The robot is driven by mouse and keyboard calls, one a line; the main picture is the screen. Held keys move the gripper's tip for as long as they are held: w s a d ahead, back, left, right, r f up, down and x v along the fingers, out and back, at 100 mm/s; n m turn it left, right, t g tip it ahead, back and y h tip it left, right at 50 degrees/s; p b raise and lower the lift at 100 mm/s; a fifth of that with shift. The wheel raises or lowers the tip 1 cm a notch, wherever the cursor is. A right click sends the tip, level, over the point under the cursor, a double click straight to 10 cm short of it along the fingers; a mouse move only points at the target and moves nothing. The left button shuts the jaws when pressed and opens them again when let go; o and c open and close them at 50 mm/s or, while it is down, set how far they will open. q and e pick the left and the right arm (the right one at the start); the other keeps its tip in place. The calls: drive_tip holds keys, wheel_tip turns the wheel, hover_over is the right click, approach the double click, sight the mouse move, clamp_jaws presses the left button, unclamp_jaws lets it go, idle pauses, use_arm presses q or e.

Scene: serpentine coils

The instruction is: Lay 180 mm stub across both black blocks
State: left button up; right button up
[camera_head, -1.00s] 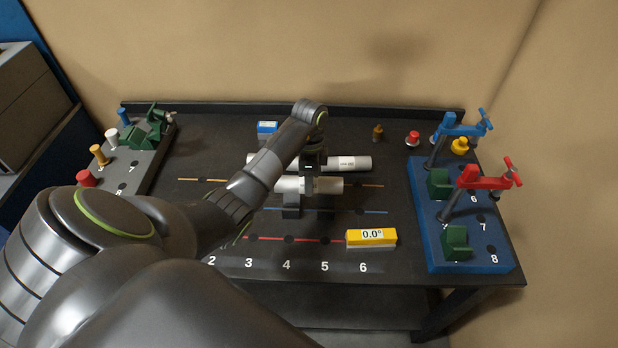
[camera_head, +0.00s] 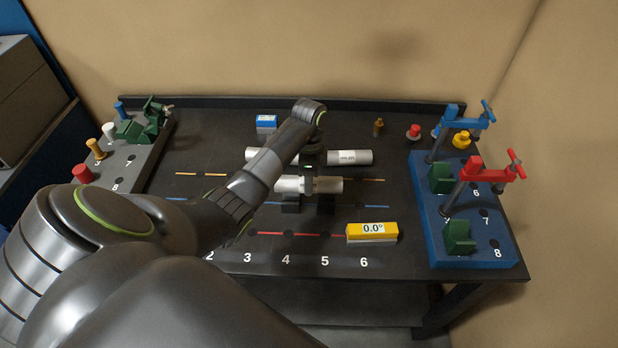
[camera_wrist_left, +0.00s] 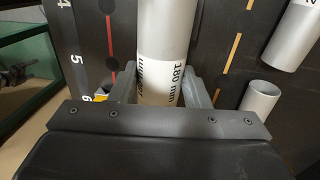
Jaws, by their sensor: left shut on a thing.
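The 180 mm stub (camera_head: 329,185) is a short white-and-silver tube lying crosswise at the middle of the table in the head view. My left gripper (camera_head: 308,183) is shut around it from above. In the left wrist view the stub (camera_wrist_left: 164,50) sits between both fingers, with its "180 mm" print showing. Two black blocks, one at left (camera_head: 291,204) and one at right (camera_head: 326,204), show just below the stub. The stub spans above both; whether it touches them I cannot tell. My right gripper is not in view.
A longer white tube (camera_head: 349,157) lies just behind, partly hidden by my arm. A yellow "0.0°" box (camera_head: 372,231) stands in front to the right. A blue fixture base (camera_head: 430,225) with clamps is at right, and a grey one (camera_head: 141,172) at left. A blue box (camera_head: 266,122) is behind.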

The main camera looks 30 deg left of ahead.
use_arm(q)
drive_tip(key=shift+f, duration=0.1)
drive_tip(key=shift+f+b, duration=0.95)
drive_tip(key=shift+f, duration=0.25)
drive_tip(key=shift+f, duration=0.15)
drive_tip(key=shift+f+b, duration=0.35)
drive_tip(key=shift+f, duration=0.05)
drive_tip(key=shift+f, duration=0.1)
drive_tip(key=o, duration=1.3)
drive_tip(key=shift+o, duration=0.2)
